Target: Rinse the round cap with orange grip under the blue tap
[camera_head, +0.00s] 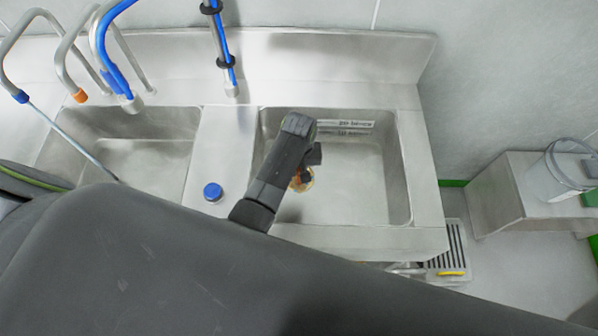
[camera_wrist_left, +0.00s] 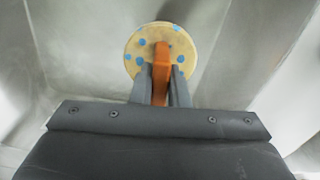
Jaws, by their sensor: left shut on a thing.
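The round cap (camera_wrist_left: 133,45) with an orange grip (camera_wrist_left: 161,62) shows in the left wrist view, a pale disc dotted with blue spots. My left gripper (camera_wrist_left: 160,85) is shut on the orange grip. In the head view the cap (camera_head: 307,183) is mostly hidden behind my left arm, over the right-hand basin. My left gripper itself is hardly seen there. The blue tap (camera_head: 112,70), a blue hose spout with a pale nozzle, hangs over the left-hand basin, apart from the cap. My right gripper is not in view.
The right basin (camera_head: 370,190) has a labelled strip (camera_head: 345,124) at its back wall. A divider with a blue round object (camera_head: 212,192) separates it from the left basin (camera_head: 140,165). Metal spouts (camera_head: 75,45) and a blue upright hose (camera_head: 222,45) stand behind.

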